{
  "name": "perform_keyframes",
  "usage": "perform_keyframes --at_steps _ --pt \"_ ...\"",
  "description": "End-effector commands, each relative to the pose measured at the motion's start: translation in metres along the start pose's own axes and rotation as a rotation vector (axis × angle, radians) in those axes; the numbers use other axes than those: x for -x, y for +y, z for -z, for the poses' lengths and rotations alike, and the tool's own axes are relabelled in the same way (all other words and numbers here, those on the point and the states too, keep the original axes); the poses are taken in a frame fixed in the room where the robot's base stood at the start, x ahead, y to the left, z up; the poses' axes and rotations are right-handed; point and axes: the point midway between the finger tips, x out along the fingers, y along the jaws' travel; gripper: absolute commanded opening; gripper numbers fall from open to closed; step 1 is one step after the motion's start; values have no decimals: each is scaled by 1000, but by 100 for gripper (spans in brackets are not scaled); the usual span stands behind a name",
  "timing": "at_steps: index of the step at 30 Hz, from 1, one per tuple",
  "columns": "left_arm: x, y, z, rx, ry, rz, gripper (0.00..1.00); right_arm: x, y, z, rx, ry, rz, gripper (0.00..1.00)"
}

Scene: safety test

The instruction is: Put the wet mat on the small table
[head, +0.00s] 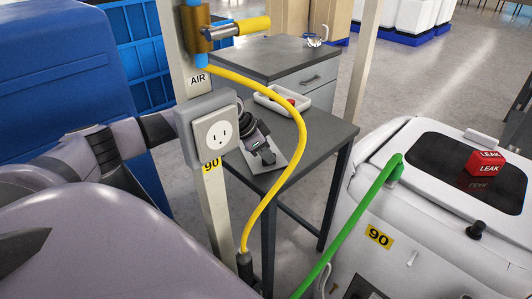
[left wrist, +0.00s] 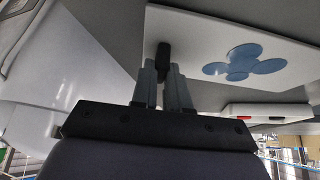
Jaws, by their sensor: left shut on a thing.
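The wet mat (head: 283,160) is a thin pale panel at the small dark-grey table (head: 342,138) in the head view. In the left wrist view the mat (left wrist: 205,25) is white with a blue puddle-shaped mark (left wrist: 243,64). My left gripper (head: 266,153) reaches in behind the post. In the left wrist view its fingers (left wrist: 162,82) are shut on a small black knob (left wrist: 163,52) at the mat. The gripper covers part of the mat in the head view. I cannot tell whether the mat touches the tabletop. My right gripper is not in view.
A white tray (head: 266,103) with a red item lies behind the mat. The post with a grey outlet box (head: 213,130) and a yellow hose (head: 303,140) stand in front. A white machine (head: 345,215) with a red LEAK block (head: 486,163) is at right.

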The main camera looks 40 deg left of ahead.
Motion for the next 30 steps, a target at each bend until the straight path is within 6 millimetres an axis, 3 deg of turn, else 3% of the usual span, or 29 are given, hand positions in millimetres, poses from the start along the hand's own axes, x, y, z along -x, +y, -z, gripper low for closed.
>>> perform_keyframes --at_steps 4,5,6,7,19,23,30 --pt "-2 0 -1 0 0 0 0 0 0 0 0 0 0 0" --pt "-2 0 -1 0 0 0 24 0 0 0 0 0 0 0" --pt "-1 0 -1 0 0 0 37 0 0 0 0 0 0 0" --pt "-1 0 -1 0 0 0 40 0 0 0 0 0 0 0" --pt "8 -1 0 0 0 2 40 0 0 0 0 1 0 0" --pt "28 -1 0 -3 -1 4 40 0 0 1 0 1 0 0" --pt "81 -1 0 -2 -2 3 40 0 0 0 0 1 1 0"
